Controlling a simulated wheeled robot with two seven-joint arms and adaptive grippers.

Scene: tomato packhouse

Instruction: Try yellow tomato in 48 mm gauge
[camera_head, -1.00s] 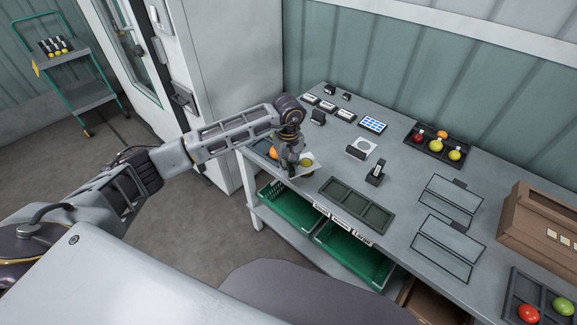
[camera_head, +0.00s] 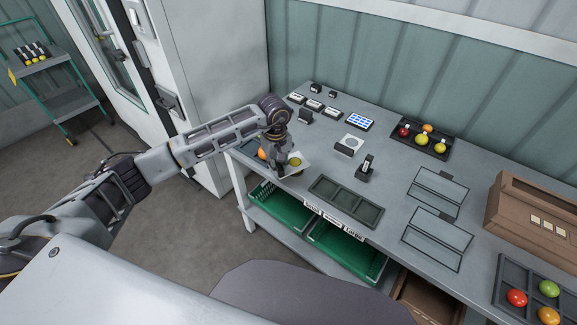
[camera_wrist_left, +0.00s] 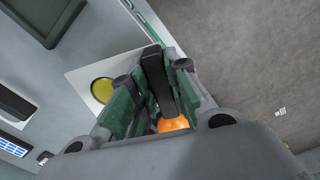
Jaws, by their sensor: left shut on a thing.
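My left gripper (camera_head: 279,167) is low over the near left corner of the table. It is shut on the dark handle (camera_wrist_left: 157,82) of a white square gauge plate (camera_head: 303,167). The yellow tomato (camera_head: 295,161) shows in the plate's round hole. In the left wrist view it is a yellow disc (camera_wrist_left: 102,91) inside the hole of the plate (camera_wrist_left: 130,64), with a dark rim around it. I cannot tell how far it sits through the hole. The size mark is not readable. My right gripper is not in view.
An orange tomato (camera_head: 262,154) lies just left of the gripper. Another gauge (camera_head: 344,150) and a black stand (camera_head: 366,170) are to the right. An empty divided tray (camera_head: 346,201) lies at the front edge, above green crates (camera_head: 280,207). A tray (camera_head: 440,153) holds several tomatoes.

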